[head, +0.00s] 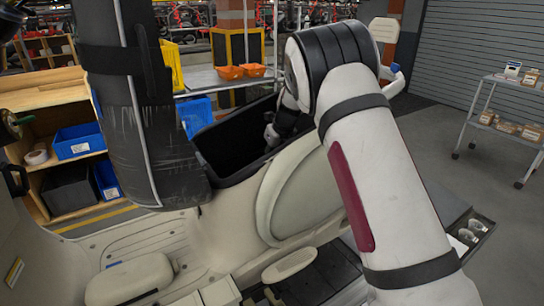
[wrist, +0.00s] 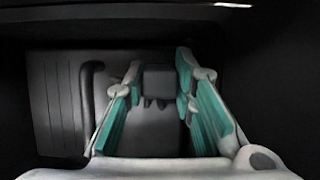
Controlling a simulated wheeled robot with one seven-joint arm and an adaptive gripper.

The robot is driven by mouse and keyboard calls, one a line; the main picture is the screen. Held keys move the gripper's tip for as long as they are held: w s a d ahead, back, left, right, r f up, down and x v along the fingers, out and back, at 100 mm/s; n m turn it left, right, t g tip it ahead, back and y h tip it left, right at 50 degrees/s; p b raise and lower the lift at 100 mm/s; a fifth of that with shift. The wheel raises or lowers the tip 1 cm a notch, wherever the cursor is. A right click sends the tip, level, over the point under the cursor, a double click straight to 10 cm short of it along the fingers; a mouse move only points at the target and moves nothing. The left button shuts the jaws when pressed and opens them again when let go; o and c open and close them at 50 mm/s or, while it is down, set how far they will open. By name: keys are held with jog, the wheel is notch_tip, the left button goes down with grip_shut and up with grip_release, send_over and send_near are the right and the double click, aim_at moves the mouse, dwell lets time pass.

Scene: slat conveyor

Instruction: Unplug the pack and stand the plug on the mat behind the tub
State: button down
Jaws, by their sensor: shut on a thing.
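In the wrist view my gripper (wrist: 160,70) has its teal-padded fingers on either side of a dark grey block, which looks like the plug (wrist: 159,81). It is shut on this block. Below the block, between the fingers, is a grey surface. The ribbed dark grey body at left, with a raised handle-like bar, looks like the pack (wrist: 57,100). Whether the plug is seated in the pack or free of it I cannot tell. In the head view the black tub (head: 222,140) stands mid-picture, and my arm reaches into it. My fingers, the plug and the pack are hidden there. I cannot make out the mat.
Behind the tub is a metal-topped table (head: 205,78) with orange bins (head: 229,72). A blue bin (head: 195,115) is close to the tub's left. Wooden shelving with a blue bin (head: 79,141) stands at left. A grey cart (head: 505,125) with boxes stands at right, with open floor before it.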

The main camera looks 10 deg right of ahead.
jog(key=shift+f+b, duration=0.35)
jog(key=shift+f, duration=0.65)
jog(key=c, duration=1.2)
grip_release()
jog(key=shift+c, duration=0.2)
jog(key=v, duration=1.2)
